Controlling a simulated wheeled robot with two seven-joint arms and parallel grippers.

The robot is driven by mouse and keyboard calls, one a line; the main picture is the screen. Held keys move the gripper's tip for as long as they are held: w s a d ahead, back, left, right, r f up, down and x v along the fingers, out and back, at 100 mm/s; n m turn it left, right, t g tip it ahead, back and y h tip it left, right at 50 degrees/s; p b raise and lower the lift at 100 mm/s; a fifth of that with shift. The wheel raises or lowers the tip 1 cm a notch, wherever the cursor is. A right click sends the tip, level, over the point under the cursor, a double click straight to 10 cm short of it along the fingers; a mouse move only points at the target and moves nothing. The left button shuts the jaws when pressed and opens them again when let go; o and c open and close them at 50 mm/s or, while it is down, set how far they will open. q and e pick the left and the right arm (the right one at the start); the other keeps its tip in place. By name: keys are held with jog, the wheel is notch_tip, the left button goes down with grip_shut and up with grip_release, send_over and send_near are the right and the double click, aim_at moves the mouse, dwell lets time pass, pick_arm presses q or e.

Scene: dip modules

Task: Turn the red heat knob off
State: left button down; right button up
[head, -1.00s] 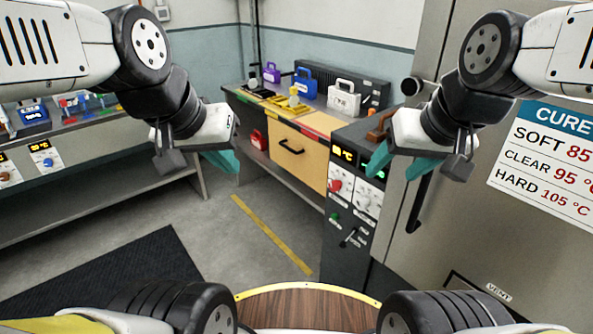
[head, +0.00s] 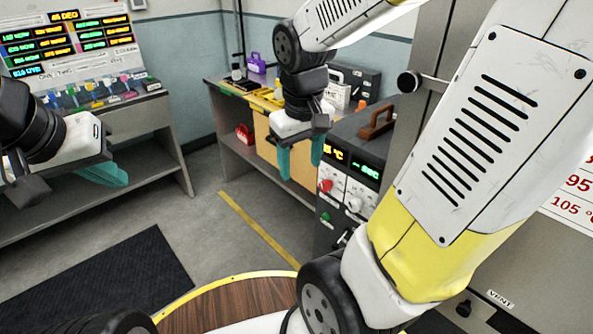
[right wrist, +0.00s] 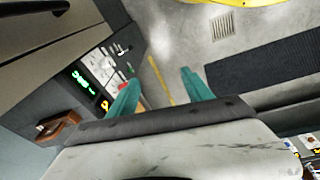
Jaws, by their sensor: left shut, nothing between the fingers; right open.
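The red heat knob (head: 326,186) is on the front of the dark control panel (head: 330,225), under a yellow lit display (head: 334,154). My right gripper (head: 300,165) is open and empty, its teal fingers pointing down. In the head view it appears just above and left of the red knob; I see no contact. In the right wrist view, the open fingers (right wrist: 160,90) show with the panel to their left, and the left finger covers part of it. My left gripper (head: 110,175) is shut and empty, far left, away from the panel.
A white knob (head: 354,204) and a green button (head: 325,217) are close to the red knob. A brown handle (head: 376,122) sits on top of the panel unit. A steel cabinet stands on the right.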

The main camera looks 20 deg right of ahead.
jog(key=w+d+f+n+g+h, duration=0.2)
jog(key=w+f+h, duration=0.15)
jog(key=f, duration=0.25)
jog(key=n+t+h, duration=0.7)
jog(key=n+h, duration=0.6)
jog(key=n, duration=0.4)
send_near(322, 187)
jog(key=d, duration=0.3)
jog(key=shift+y, duration=0.25)
jog(key=shift+w+x, duration=0.2)
jog(key=shift+x, duration=1.8)
jog(key=shift+w+x, duration=0.25)
jog(key=shift+x, duration=1.75)
jog(key=shift+a+r, duration=0.15)
jog(key=shift+a, duration=0.05)
grip_shut()
